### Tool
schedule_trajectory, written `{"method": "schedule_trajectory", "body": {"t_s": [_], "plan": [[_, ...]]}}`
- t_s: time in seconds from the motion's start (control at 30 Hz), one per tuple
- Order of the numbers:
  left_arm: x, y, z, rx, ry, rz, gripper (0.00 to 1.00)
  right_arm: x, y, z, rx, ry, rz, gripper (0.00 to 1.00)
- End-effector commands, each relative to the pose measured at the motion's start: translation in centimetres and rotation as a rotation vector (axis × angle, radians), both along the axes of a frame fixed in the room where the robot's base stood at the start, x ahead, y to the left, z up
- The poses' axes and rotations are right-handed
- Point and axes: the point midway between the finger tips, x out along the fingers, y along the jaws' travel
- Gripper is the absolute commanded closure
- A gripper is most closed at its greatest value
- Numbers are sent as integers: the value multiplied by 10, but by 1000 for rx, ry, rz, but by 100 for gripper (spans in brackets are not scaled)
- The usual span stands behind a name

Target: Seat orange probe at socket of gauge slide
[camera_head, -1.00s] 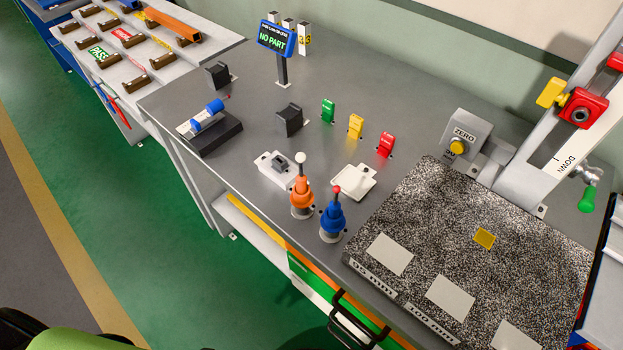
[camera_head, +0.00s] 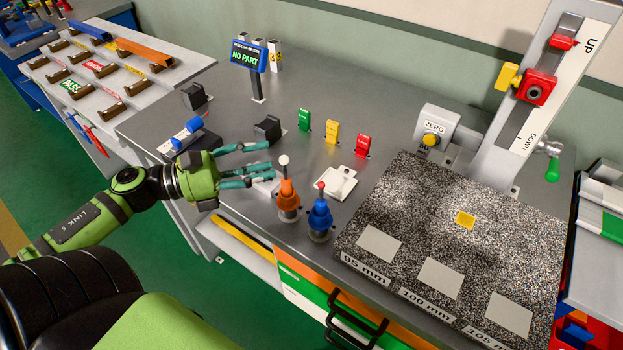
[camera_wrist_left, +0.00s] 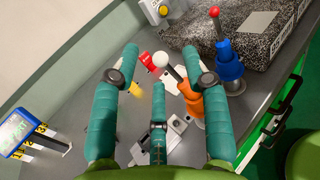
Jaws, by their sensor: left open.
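The orange probe (camera_head: 288,195), topped by a white ball, stands upright in a round holder near the bench's front edge. It also shows in the left wrist view (camera_wrist_left: 193,103), its ball between the finger ends and its body partly behind the right-hand finger. My left gripper (camera_head: 268,160) is open and empty, its teal fingers pointing at the probe from the left, apart from it in the head view. The gauge slide (camera_head: 536,90) is a red block with a dark round opening, taken as the socket, on the tilted white column at the right. My right gripper is out of view.
A blue probe (camera_head: 320,215) with a red ball stands close right of the orange one. A white tray (camera_head: 336,183) lies behind them. The speckled plate (camera_head: 400,205) lies right. A display (camera_head: 248,55) reads NO PART.

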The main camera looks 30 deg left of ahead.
Motion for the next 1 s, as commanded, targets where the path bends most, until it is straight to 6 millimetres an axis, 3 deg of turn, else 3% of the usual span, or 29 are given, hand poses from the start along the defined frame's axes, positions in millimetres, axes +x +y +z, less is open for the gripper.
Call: {"method": "schedule_trajectory", "body": {"t_s": [0.07, 0.17, 0.33, 0.47, 0.63, 0.93, 0.97, 1.0], "plan": [[5, -4, 2, -1, 1, 0, 54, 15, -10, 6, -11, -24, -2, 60], [11, -9, 1, -1, 1, 2, 54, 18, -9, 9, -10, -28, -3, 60], [24, -19, -3, -4, 2, 3, 54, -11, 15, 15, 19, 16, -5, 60], [36, -28, -8, -5, 2, 5, 54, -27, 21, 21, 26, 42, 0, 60], [47, -39, -9, -6, 2, 6, 54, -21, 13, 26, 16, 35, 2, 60], [49, -42, -12, -6, 5, 6, 54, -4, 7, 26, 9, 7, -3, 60], [49, -42, -12, -6, 5, 6, 62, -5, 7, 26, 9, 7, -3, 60], [49, -41, -12, -6, 5, 6, 78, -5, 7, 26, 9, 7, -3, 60]]}}
